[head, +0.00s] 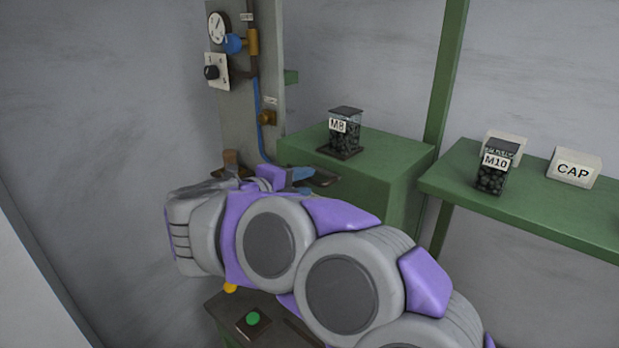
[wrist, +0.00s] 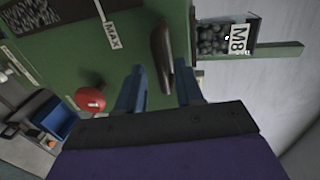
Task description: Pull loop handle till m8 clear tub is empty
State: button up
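The M8 clear tub (head: 346,132) stands on the green machine top in the head view, with dark pieces inside. It also shows at the upper right of the wrist view (wrist: 212,42), where the pieces are visible behind its M8 label. A dark elongated handle (wrist: 160,58) appears in the wrist view; I cannot tell its full loop shape. My gripper (wrist: 157,74) is open, its two blue fingers apart on either side of the handle, with visible gaps. In the head view my arm hides most of the gripper; a blue finger shows past it.
A red knob (wrist: 90,99) and a MAX label (wrist: 110,36) sit left of the fingers. The green shelf (head: 560,223) at right holds an M10 tub (head: 493,179) and a CAP box (head: 573,168). A panel with a gauge (head: 217,28) stands at the back left. A green button (head: 252,319) is below my arm.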

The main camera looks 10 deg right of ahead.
aim_at(323, 172)
jog(key=shift+x, duration=1.4)
grip_shut()
jog(key=shift+f, duration=0.1)
